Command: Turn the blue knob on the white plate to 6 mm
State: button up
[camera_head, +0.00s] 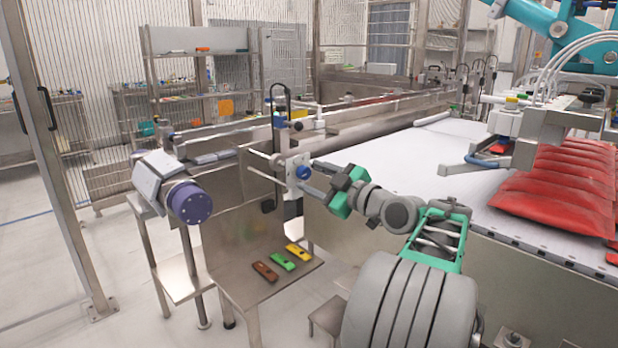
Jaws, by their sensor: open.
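The blue knob (303,172) sits on the front of a small white plate (291,167) mounted at the near side rail of the conveyor. My gripper (317,173) reaches in from the right, and its fingers are open beside the knob. The fingertips look very close to the knob; I cannot tell whether they touch it. Any scale or mark on the plate is too small to read, so the knob's setting cannot be told.
A steel shelf (233,283) below the plate bears brown (265,271), green (283,261) and yellow (299,253) pieces. A purple-ended motor (190,203) stands left. Red bags (560,185) lie on the white conveyor (400,160) at right, beneath a teal robot arm (560,25).

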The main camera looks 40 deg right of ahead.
jog(key=shift+w, duration=0.75)
jog(key=shift+c, duration=0.3)
grip_shut()
jog(key=shift+a, duration=0.2)
jog(key=shift+d, duration=0.15)
